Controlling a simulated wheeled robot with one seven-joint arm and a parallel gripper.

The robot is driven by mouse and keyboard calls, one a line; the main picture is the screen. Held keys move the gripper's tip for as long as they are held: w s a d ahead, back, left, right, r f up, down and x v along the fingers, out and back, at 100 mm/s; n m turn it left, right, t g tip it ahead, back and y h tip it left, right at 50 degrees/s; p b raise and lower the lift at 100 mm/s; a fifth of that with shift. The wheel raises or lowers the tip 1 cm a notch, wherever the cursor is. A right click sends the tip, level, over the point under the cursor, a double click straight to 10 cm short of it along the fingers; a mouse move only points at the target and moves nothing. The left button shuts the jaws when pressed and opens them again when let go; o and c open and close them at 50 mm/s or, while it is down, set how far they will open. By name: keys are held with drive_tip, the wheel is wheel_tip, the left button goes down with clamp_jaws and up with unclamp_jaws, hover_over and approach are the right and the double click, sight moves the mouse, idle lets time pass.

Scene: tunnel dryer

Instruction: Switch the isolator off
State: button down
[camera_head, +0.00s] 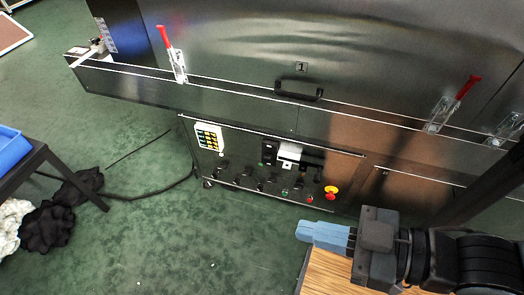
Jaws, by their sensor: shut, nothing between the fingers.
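The low control panel (240,150) is on the front of the steel dryer, at the middle of the view. It carries a row of small black knobs or switches, a grey-white block (290,151) with dark parts around it, and a red-and-yellow control (331,190) at the right. I cannot tell for sure which of these is the isolator, or its position. My gripper (300,231), with blue fingers pointing left, is shut and empty. It appears below and right of the panel in the picture, apart from it.
A wooden surface (325,272) lies under my gripper. Above the panel are a black handle (299,90) and red-handled clamps (174,55). A black cable (150,194) crosses the green floor. A blue tray (12,148) stands on a dark table at left. Open floor lies before the panel.

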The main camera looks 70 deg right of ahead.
drive_tip(key=w+d+f+m+g+h+b, duration=0.1)
drive_tip(key=w+d+f+m+g+h, duration=0.15)
drive_tip(key=w+f, duration=0.6)
drive_tip(key=w+d+f+m+g+h+b, duration=0.1)
drive_tip(key=w+d+f+m+g+b, duration=0.2)
drive_tip(key=f, duration=1)
drive_tip(key=m+g+b, duration=0.2)
drive_tip(key=m+g, duration=0.7)
drive_tip(key=m, duration=0.3)
hover_over(266, 156)
drive_tip(key=a, duration=0.3)
wheel_tip(266, 156, down, 5)
drive_tip(key=shift+s+y, duration=0.15)
drive_tip(key=shift+y, duration=0.1)
drive_tip(key=shift+d+f, duration=0.1)
drive_tip(key=shift+f, duration=0.05)
drive_tip(key=b+x, duration=0.2)
drive_tip(key=x, duration=0.7)
drive_tip(key=shift+d+f, duration=0.1)
drive_tip(key=shift+f, duration=0.3)
drive_tip(key=shift+f+n, duration=0.1)
drive_tip(key=shift+n, duration=0.15)
